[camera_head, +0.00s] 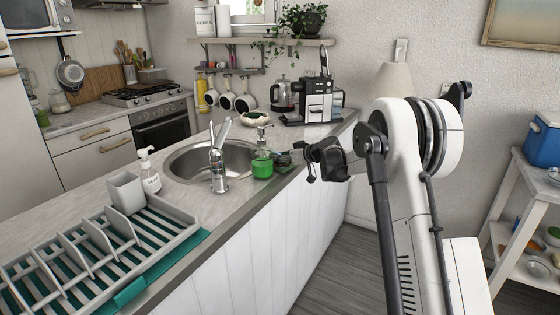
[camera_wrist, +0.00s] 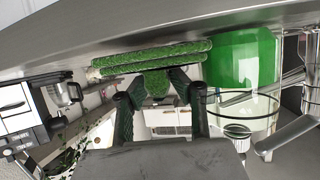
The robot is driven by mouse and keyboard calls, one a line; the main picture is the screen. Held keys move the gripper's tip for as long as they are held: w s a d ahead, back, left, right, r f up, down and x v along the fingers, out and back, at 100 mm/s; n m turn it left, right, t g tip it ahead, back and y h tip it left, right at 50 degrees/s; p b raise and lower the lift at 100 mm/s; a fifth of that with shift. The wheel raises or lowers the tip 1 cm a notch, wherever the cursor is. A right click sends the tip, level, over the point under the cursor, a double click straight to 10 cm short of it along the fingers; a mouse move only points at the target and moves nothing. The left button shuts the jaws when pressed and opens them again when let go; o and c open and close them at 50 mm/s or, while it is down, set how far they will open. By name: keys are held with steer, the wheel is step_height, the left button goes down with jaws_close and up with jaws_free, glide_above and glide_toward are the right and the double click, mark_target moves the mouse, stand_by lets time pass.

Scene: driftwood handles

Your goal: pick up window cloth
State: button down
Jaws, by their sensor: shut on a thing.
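The window cloth (camera_wrist: 150,58) looks like a green, fuzzy, folded cloth in the wrist view, lying along the grey counter edge with a part hanging between my fingers. My gripper (camera_wrist: 156,86) is shut on this part, one dark finger on each side. In the head view my gripper (camera_head: 303,157) reaches left over the counter edge, right of the sink. The cloth there is a small dark patch (camera_head: 283,158) at the fingertips, partly hidden and hard to make out.
A green soap dispenser (camera_head: 262,164) stands close left of my gripper and looms beside the cloth in the wrist view (camera_wrist: 243,60). The tap (camera_head: 217,160) and sink (camera_head: 185,165) are further left. A coffee machine (camera_head: 318,103) and kettle (camera_head: 283,95) stand behind.

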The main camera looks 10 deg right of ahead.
steer(key=r, duration=0.1)
steer(key=s+r, duration=0.1)
steer(key=shift+d+r, duration=0.3)
steer(key=shift+d, duration=0.1)
steer(key=s+d, duration=1)
steer(key=s, duration=0.3)
steer(key=shift+s+d, duration=0.15)
